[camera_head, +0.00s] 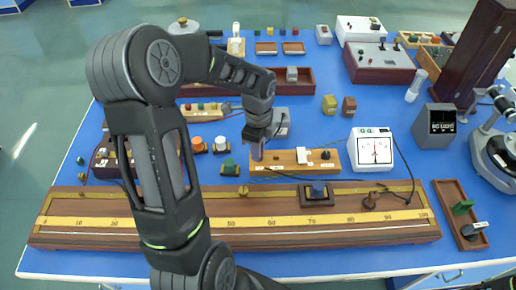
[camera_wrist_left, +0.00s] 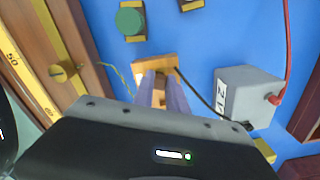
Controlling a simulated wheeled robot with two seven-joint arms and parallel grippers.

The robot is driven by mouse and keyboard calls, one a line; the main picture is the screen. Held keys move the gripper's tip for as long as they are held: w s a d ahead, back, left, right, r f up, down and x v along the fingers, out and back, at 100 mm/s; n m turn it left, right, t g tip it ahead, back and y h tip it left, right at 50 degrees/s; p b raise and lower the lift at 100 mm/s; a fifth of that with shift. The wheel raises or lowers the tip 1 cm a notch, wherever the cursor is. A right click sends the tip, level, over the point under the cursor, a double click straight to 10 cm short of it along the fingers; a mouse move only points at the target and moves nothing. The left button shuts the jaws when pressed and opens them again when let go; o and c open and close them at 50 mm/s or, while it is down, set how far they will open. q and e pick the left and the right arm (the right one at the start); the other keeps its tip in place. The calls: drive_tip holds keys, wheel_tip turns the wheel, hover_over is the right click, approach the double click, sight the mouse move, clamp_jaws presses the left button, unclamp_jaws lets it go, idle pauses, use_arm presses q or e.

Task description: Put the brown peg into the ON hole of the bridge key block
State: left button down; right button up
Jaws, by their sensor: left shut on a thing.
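My left gripper (camera_head: 257,152) points down at the left end of a long light-wood block (camera_head: 284,167), apparently the bridge key block. This block carries a white part and a black knob. In the left wrist view, the purple-grey fingers of my left gripper (camera_wrist_left: 162,92) are shut on a small brown piece, which looks like the brown peg (camera_wrist_left: 160,87). The wood block's end (camera_wrist_left: 158,64) shows just beyond the fingertips. The fingers hide the peg's lower end and the hole, so I cannot tell whether the peg is in it. My right gripper is not in view.
A long wooden slide-wire board (camera_head: 330,229) with a yellow scale lies in front. A white meter (camera_head: 371,150) stands right of the block, with black cables nearby. A grey box (camera_wrist_left: 248,95) stands close to the left gripper. A dark block (camera_head: 318,193) sits in front.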

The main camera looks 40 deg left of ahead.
use_arm(q)
drive_tip(key=shift+f, duration=0.15)
drive_tip(key=c, duration=1.3)
unclamp_jaws()
drive_tip(key=shift+o, duration=0.2)
wheel_tip(320, 180, up, 8)
drive_tip(key=shift+f+b, duration=0.1)
drive_tip(key=shift+b, duration=0.25)
